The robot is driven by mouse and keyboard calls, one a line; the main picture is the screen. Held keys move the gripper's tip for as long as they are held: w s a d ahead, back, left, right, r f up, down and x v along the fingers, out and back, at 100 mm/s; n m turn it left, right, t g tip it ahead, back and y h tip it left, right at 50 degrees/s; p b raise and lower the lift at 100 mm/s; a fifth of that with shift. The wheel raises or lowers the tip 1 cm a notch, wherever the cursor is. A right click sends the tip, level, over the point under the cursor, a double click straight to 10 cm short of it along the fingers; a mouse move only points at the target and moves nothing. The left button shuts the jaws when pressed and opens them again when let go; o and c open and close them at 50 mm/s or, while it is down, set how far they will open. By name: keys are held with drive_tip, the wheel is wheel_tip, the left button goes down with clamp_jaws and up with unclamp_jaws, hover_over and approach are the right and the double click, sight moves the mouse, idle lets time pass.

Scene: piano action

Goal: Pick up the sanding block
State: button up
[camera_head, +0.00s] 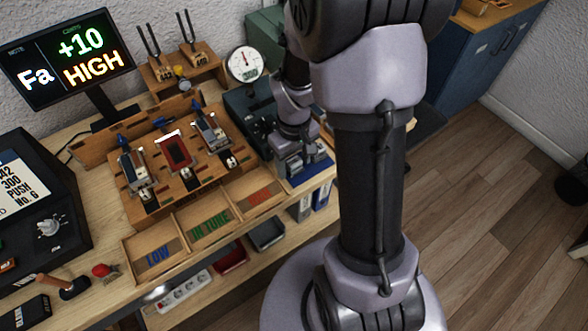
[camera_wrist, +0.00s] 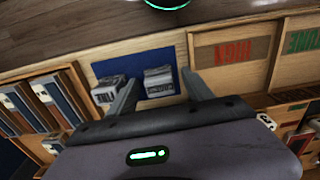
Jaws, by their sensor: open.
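Two small grey-and-white blocks sit side by side on a blue mat (camera_wrist: 133,62). The left block (camera_wrist: 106,92) has dark lettering on its front. The right block (camera_wrist: 158,82) has a ridged grey top. I cannot tell for sure which is the sanding block. My gripper (camera_wrist: 160,74) is open and empty, its fingers pointing toward the mat. The right block shows between the fingers, the left block just outside the left finger. In the head view, my gripper is over the blue mat (camera_head: 318,171) at the bench's right end, and my arm hides part of it.
Left of the mat stand trays marked LOW (camera_head: 155,258), IN TUNE (camera_head: 208,229) and HIGH (camera_head: 259,198). Behind them is a wooden rack (camera_head: 176,187) of key parts. A dial gauge (camera_head: 245,64) stands behind the gripper. Open floor (camera_head: 480,220) lies to the right.

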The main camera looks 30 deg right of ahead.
sight(294, 161)
drive_tip(key=shift+r, duration=0.15)
drive_tip(key=shift+c, duration=0.9)
clamp_jaws()
drive_tip(key=shift+r+p, duration=0.5)
drive_tip(key=shift+r, duration=0.1)
wheel_tip(294, 161, up, 3)
drive_tip(key=shift+f+p, duration=0.2)
drive_tip(key=shift+p, duration=0.6)
drive_tip(key=s+a+r+b, duration=0.1)
drive_tip(key=s+a+b, duration=0.6)
drive_tip(key=s+a, duration=0.3)
drive_tip(key=shift+s+r, duration=0.2)
drive_tip(key=shift+s, duration=0.9)
